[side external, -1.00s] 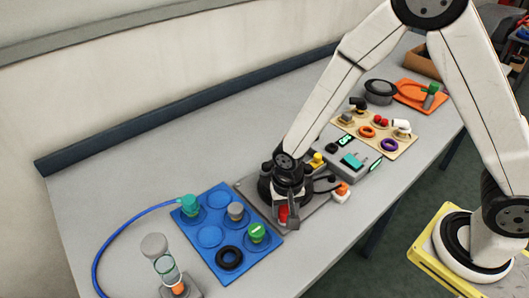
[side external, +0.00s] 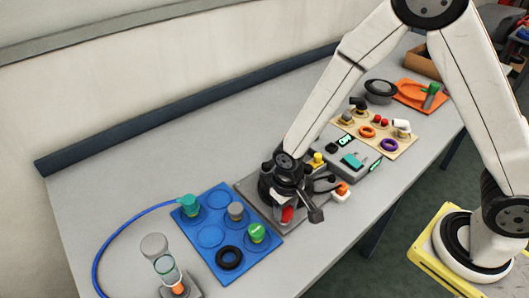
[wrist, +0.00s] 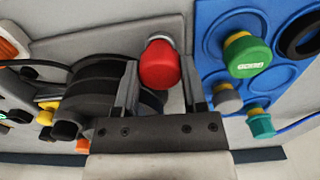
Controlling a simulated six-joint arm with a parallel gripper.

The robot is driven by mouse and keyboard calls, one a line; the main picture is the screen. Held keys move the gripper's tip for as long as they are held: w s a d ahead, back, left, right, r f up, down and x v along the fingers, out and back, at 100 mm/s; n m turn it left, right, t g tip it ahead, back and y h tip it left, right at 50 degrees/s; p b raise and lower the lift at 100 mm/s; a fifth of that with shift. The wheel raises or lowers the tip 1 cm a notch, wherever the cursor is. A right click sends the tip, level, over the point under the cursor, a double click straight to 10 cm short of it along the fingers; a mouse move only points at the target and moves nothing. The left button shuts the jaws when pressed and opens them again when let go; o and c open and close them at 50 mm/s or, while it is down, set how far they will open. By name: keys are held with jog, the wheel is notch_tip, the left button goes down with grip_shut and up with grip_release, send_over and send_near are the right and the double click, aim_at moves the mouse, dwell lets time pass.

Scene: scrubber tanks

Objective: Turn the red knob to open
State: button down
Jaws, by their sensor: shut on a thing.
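The red knob (wrist: 158,66) sits on a white-grey collar on a grey plate (wrist: 95,30). In the wrist view it stands between the two fingers of my gripper (wrist: 163,85), which is shut on it. In the side external view the knob (side external: 287,214) shows only partly below my gripper (side external: 284,206); the wrist and fingers hide the rest. No open or shut marking on the knob can be read.
A blue tray (side external: 190,239) with green, teal and grey capped fittings and a black ring lies close on the left. A grey panel (side external: 352,165) with yellow and teal parts lies behind on the right. A clear tube (side external: 166,268) stands at the front left.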

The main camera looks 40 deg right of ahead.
jog(key=n, duration=0.4)
jog(key=shift+n, duration=0.3)
jog(key=n, duration=0.3)
jog(key=shift+n, duration=0.4)
jog(key=shift+c, duration=0.7)
grip_release()
jog(key=shift+m, duration=0.4)
